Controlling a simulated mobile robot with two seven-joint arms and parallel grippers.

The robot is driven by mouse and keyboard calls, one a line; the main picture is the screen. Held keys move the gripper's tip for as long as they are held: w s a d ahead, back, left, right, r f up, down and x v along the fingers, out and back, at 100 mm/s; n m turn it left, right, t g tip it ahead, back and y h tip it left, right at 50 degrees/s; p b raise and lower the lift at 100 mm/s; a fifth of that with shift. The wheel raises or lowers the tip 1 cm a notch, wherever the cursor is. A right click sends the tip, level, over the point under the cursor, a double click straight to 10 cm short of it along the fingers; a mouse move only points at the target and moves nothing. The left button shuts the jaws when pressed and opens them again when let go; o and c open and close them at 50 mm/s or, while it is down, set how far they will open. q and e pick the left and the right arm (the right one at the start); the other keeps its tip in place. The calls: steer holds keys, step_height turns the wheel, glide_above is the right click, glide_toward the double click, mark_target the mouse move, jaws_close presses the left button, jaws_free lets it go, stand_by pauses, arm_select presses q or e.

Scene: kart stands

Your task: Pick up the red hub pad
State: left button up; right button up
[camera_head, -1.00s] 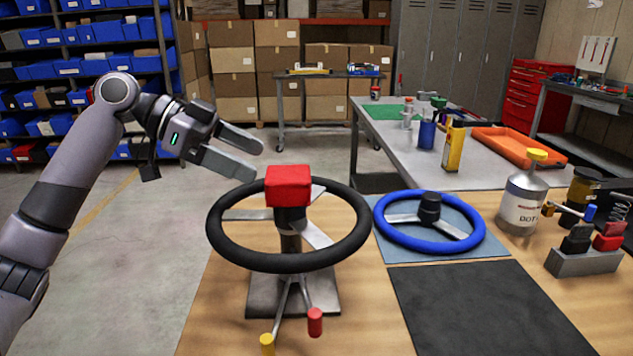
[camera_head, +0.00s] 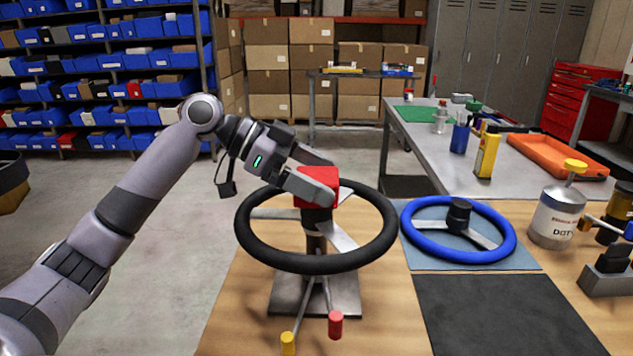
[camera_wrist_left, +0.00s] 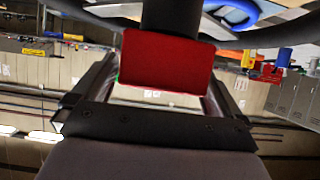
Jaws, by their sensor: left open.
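The red hub pad (camera_head: 320,172) is a red block on the hub of the black steering wheel (camera_head: 252,244), which stands on a metal stand. My left gripper (camera_head: 331,184) is open, its fingers reaching in from the left at the pad; one finger crosses in front of the pad. In the left wrist view the pad (camera_wrist_left: 165,62) fills the space between the two fingers. I cannot tell whether either finger touches it. My right gripper is not in view.
A blue steering wheel (camera_head: 412,247) lies on a blue mat to the right, with a dark mat (camera_head: 500,315) in front. Red- and yellow-tipped levers (camera_head: 335,325) stick out below the black wheel.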

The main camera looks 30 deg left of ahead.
arm_select(q)
steer(key=c, duration=0.9)
steer(key=shift+r, duration=0.1)
steer(key=shift+c, duration=0.2)
